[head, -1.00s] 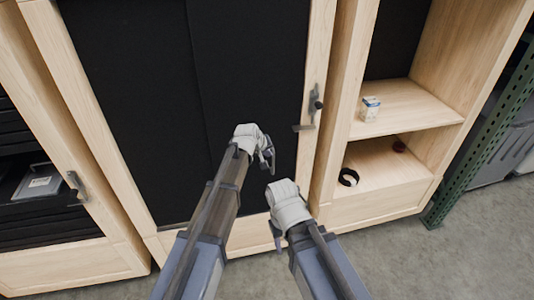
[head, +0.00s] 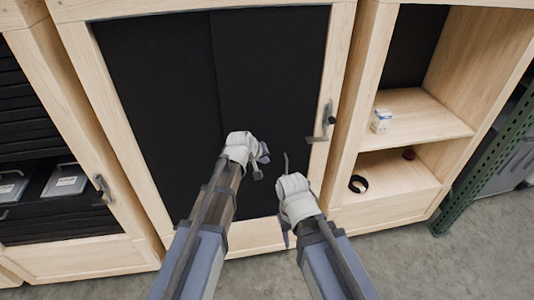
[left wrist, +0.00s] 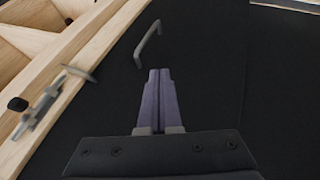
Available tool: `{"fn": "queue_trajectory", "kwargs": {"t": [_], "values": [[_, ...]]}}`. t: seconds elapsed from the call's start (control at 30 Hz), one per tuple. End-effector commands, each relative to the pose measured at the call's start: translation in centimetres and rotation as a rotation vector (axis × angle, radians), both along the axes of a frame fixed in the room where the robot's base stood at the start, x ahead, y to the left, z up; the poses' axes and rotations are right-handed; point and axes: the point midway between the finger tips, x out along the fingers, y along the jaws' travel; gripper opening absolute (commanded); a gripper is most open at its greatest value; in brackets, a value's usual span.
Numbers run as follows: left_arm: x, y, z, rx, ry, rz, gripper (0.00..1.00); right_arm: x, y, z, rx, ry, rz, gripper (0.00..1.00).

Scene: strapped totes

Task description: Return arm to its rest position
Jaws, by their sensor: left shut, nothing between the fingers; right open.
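My left gripper (head: 261,165) is in front of the black cabinet panel (head: 150,110), higher than my right one. Its dark fingers are together in the left wrist view (left wrist: 160,74), with nothing between them. Just beyond the fingertips there, a grey bar handle (left wrist: 148,44) stands on the black panel; the gap between them cannot be judged. My right gripper (head: 284,230) is lower and to the right, near the panel's lower right part. It is open; its white wrist hides part of the fingers, and I see nothing held.
A latch (head: 328,120) sits on the wooden frame right of the panel. The open shelf (head: 420,125) at right holds a small box (head: 381,121), a black ring (head: 358,184) and a dark red round item (head: 409,154). Left are trays (head: 66,181). Grey floor (head: 390,265) lies below.

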Motion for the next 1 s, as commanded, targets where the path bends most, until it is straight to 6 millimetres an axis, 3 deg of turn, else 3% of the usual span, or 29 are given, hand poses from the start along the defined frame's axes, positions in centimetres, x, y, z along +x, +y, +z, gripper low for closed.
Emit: {"fn": "queue_trajectory", "kwargs": {"t": [0.17, 0.23, 0.33, 0.43, 0.6, 0.7, 0.83, 1.0], "values": [[-0.1, 0.0, -0.1, 0.003, 0.003, -0.003, 0.00, 0.0, 0.0, -0.1, 0.000, 0.000, 0.000, 0.50], [-1.3, -0.3, -0.5, 0.024, 0.020, -0.027, 0.00, 0.0, 0.0, -0.1, 0.000, 0.000, 0.000, 0.50], [-5.5, -0.9, -1.6, 0.105, 0.086, -0.115, 0.00, 0.0, 0.0, -0.1, 0.000, 0.000, 0.000, 0.50], [-11.6, -1.2, -3.0, 0.227, 0.189, -0.248, 0.00, 0.0, 0.0, -0.1, 0.000, 0.000, 0.000, 0.50], [-20.9, -0.1, -4.3, 0.416, 0.365, -0.455, 0.00, 0.0, 0.0, -0.1, 0.000, 0.000, 0.000, 0.50], [-24.7, 0.8, -4.5, 0.492, 0.444, -0.539, 0.00, 0.0, 0.0, -0.1, 0.000, 0.000, 0.000, 0.50], [-27.3, 1.6, -4.4, 0.548, 0.506, -0.598, 0.00, 0.0, 0.0, -0.1, 0.000, 0.000, 0.000, 0.50], [-27.9, 1.9, -4.4, 0.564, 0.525, -0.615, 0.00, 0.0, 0.0, -0.1, 0.000, 0.000, 0.000, 0.50]]}}
